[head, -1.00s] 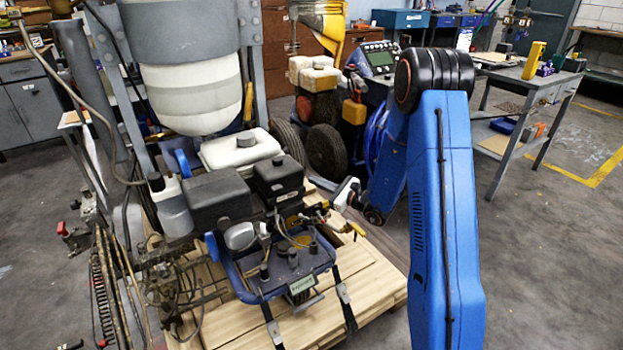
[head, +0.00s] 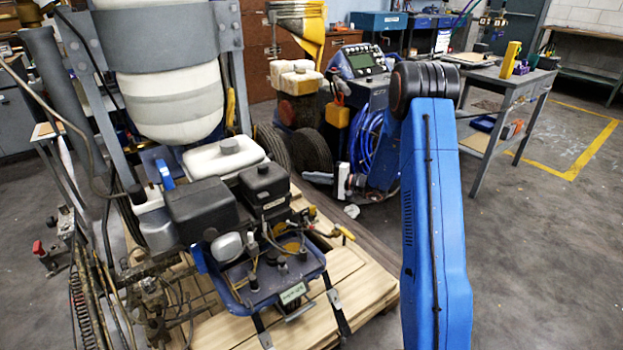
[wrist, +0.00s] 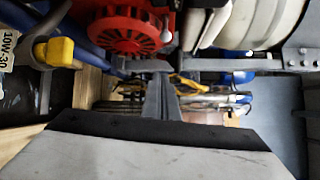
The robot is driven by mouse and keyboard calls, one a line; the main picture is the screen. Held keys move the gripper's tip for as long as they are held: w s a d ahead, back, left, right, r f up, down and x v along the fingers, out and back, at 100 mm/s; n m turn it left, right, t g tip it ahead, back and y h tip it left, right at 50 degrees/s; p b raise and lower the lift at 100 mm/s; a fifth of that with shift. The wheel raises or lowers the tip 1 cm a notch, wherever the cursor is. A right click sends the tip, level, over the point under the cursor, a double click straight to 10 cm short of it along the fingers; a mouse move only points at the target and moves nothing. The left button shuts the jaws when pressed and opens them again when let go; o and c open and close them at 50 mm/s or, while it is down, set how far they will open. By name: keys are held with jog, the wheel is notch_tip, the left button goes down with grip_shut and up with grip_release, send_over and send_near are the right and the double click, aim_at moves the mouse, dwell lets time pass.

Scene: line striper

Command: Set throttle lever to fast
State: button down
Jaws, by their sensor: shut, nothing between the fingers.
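The line striper's engine (head: 205,210) has black covers, a white tank (head: 225,157) and a blue frame; it stands on a wooden pallet. I cannot single out the throttle lever in either view. A small yellow handle (head: 346,233) shows at the engine's right side. In the wrist view a red finned engine cover (wrist: 122,30) is at the top, with a yellow cap (wrist: 60,51) to its left. My gripper (wrist: 160,80) shows as narrow grey fingers, shut and empty, pointing toward the machinery. In the head view my gripper cannot be made out clearly beyond my blue arm.
The pallet (head: 350,272) lies under the machine. A second machine with blue hose coils (head: 366,140) stands behind. A grey workbench (head: 512,78) is at the right, and open floor (head: 545,250) lies in front of it. Hoses and a spring crowd the left.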

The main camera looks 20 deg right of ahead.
jog(key=a, duration=0.6)
jog(key=shift+w+a+r, duration=0.2)
jog(key=shift+w+a, duration=0.1)
jog(key=shift+a, duration=0.1)
